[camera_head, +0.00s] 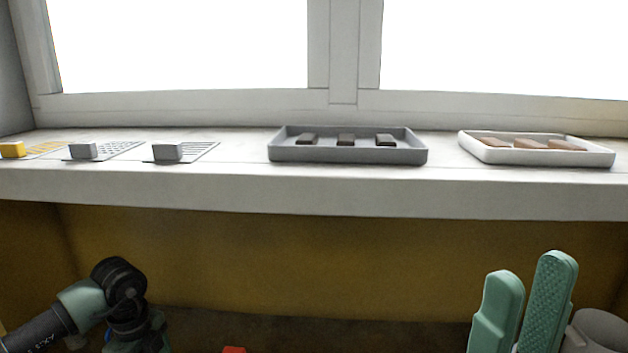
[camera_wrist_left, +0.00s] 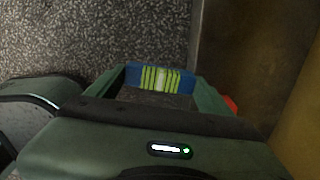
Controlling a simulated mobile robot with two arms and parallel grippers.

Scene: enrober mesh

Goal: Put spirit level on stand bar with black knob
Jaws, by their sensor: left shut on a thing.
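My left gripper (camera_wrist_left: 160,80) is shut on the spirit level (camera_wrist_left: 161,78), a blue piece with a pale yellow-green striped vial between the green fingers. In the head view only my left arm shows at the lower left; its fingertips and the level's body are not clearly seen there. My right gripper (camera_head: 522,310) stands at the lower right, its two teal fingers apart with nothing between them. I do not see the stand bar with the black knob in either view.
A white sill holds a grey tray (camera_head: 348,155) with dark bars, a white tray (camera_head: 537,157) with brown bars, and several flat meshes with blocks (camera_head: 167,151). A small red piece (camera_head: 234,350) shows at the bottom edge. Speckled grey floor (camera_wrist_left: 95,35) lies below the left wrist.

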